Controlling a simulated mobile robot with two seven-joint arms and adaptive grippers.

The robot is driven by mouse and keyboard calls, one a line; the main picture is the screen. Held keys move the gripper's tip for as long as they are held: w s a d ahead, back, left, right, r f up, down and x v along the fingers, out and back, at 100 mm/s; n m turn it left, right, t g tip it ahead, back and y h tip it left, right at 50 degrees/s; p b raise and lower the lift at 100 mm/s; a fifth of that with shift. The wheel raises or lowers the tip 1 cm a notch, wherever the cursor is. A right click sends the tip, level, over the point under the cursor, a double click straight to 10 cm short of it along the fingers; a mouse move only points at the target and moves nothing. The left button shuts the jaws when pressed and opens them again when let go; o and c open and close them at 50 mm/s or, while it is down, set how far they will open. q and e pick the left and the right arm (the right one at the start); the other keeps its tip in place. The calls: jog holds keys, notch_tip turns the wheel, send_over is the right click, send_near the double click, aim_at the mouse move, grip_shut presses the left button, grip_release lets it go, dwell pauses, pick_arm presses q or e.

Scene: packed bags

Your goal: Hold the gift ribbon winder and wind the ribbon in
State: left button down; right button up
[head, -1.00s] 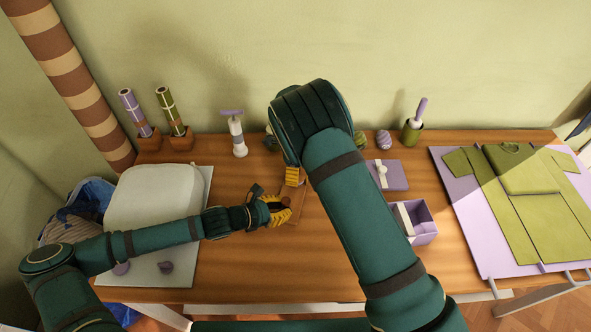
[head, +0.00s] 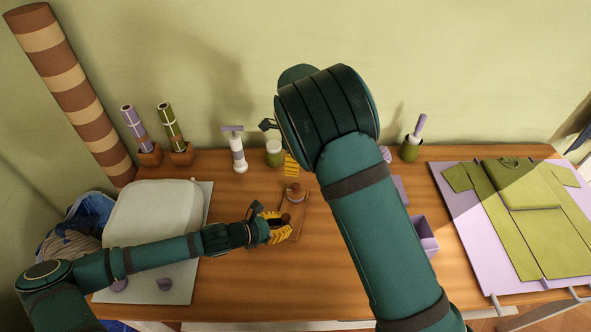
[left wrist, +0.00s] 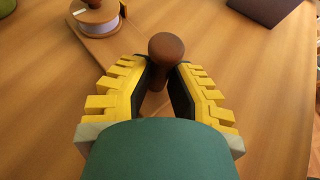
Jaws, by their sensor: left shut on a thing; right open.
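The gift ribbon winder (head: 301,218) is a brown board on the table, with a pale ribbon spool (head: 295,195) and a brown cap at its far end. My left gripper (head: 279,227) is shut on the winder's brown round-headed handle (left wrist: 166,46) at the near end. In the left wrist view the yellow-padded fingers (left wrist: 160,82) stand on both sides of it, and the spool (left wrist: 97,22) is at top left. My right gripper (head: 290,164) is open beyond the spool and apart from it. My right arm hides much of that gripper.
Behind stand a white-and-purple stamp-like tool (head: 237,150), a green-and-white jar (head: 274,153) and a green cup (head: 410,148). A purple box (head: 425,236) is partly behind my right arm. A pale bag (head: 150,212) is left; a garment lies on a purple board (head: 455,205) right.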

dwell(0.4)
pick_arm(q)
jog(key=c, duration=0.9)
grip_release()
jog(key=shift+a, duration=0.15)
